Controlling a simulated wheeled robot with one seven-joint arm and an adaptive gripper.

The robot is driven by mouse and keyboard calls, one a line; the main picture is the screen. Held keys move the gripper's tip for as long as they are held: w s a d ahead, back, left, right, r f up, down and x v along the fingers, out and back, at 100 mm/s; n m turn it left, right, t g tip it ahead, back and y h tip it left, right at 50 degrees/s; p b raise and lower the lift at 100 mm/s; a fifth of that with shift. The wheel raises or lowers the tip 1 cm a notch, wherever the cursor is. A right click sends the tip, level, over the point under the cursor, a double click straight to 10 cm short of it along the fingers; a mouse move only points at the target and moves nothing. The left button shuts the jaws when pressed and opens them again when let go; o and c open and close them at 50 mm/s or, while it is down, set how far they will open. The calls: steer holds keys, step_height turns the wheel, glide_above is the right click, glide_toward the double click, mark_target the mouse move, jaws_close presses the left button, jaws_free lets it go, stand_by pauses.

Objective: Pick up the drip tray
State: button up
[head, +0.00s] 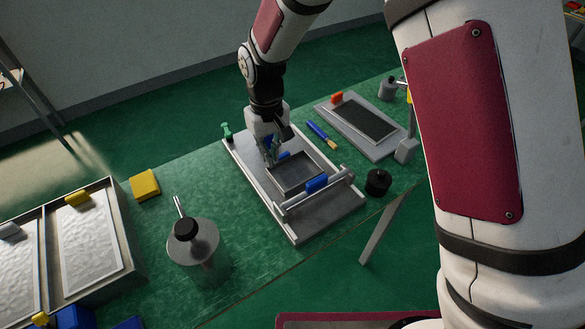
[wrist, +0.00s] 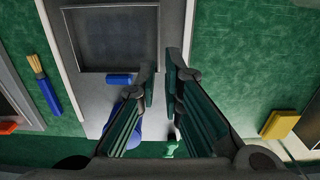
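The drip tray appears to be the shallow dark-floored rectangular tray (head: 294,174) with a thin raised rim, lying on the grey press base. It also shows in the upper part of the wrist view (wrist: 110,40). A small blue tab (wrist: 118,79) sits at its near edge there, and the same tab shows in the head view (head: 284,155). My gripper (head: 271,159) is over the far end of the base, beside the tab. In the wrist view my gripper (wrist: 160,80) is open with a narrow, empty gap, to the right of the tab.
A bar with a blue grip (head: 316,183) crosses the base's near part. A blue-handled brush (head: 323,135) and a framed dark panel (head: 362,120) lie right. A black knob (head: 378,182) stands near the bench edge. Left are a round-topped stand (head: 194,243) and a yellow block (head: 145,185).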

mark_target(273, 177)
steer(key=f, duration=0.8)
steer(key=shift+w+f+p, duration=0.25)
steer(key=shift+f+p, duration=0.05)
steer(key=shift+f, duration=0.1)
jaws_close()
